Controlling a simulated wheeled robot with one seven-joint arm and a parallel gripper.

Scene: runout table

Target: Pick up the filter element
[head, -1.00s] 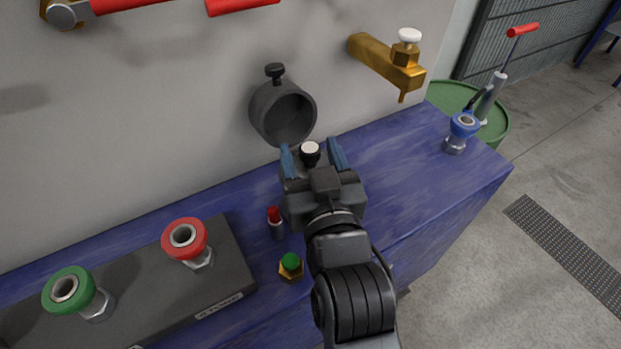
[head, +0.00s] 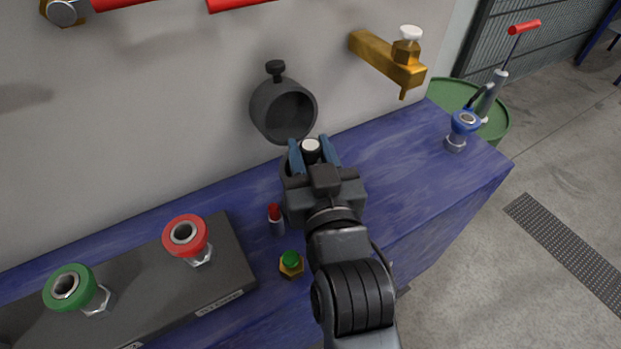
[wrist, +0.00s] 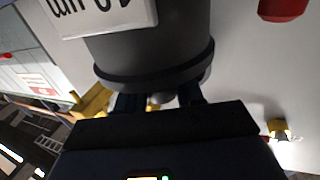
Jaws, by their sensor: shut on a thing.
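The filter element appears to be the dark grey cylinder (wrist: 150,48) with a flared rim and a white label, large in the wrist view. In the head view a black knob with a white top (head: 311,146) sits between the blue fingers of my gripper (head: 312,154). My gripper is shut on it; the fingers press from both sides. My gripper and arm hide most of what is below, so I cannot tell whether the element touches the bench.
A dark open ring holder (head: 283,110) is on the wall behind my gripper. A brass bracket (head: 385,62) juts out right. A red-tipped piece (head: 275,218) and a green-topped brass fitting (head: 291,264) stand close left.

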